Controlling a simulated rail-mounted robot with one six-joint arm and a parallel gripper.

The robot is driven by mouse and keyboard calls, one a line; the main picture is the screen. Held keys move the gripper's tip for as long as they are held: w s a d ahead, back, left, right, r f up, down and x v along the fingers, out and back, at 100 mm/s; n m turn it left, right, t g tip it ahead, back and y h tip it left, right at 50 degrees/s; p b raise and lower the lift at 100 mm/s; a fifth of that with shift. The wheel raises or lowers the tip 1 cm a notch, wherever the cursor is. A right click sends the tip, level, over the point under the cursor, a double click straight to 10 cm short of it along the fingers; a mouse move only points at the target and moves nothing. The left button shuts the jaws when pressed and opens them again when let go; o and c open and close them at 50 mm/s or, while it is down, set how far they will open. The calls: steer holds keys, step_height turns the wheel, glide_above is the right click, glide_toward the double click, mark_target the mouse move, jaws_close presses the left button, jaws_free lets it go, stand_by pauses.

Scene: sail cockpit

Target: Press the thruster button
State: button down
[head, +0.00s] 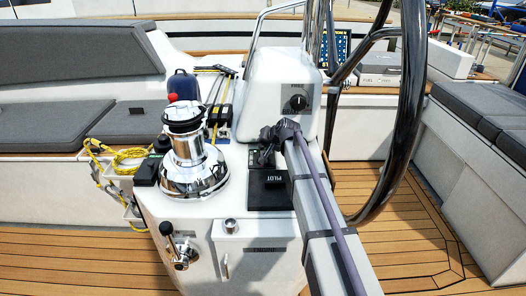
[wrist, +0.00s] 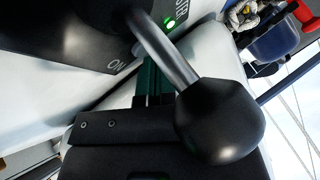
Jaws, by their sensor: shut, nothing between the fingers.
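In the wrist view a black panel (wrist: 65,38) carries the word ON, part of a label ending in "STER", and a lit green light (wrist: 170,24). A metal lever with a large black ball (wrist: 222,122) crosses in front of it and covers part of the view. I cannot make out the thruster button itself. In the head view my gripper (head: 266,156) is shut and empty, low over the console top just behind the black PILOT box (head: 270,192). The arm hides the console to its right. Contact cannot be told.
A chrome winch (head: 195,170) stands left of my gripper. A white pod (head: 285,85) with a black knob (head: 298,102) rises close behind. The dark steering wheel (head: 408,110) curves at the right. A ball-ended lever (head: 174,244) sits on the console's front.

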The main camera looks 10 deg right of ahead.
steer(key=shift+r+p, duration=0.65)
steer(key=shift+p, duration=0.05)
step_height(320, 180, up, 6)
steer(key=p, duration=0.6)
steer(key=shift+a, duration=0.1)
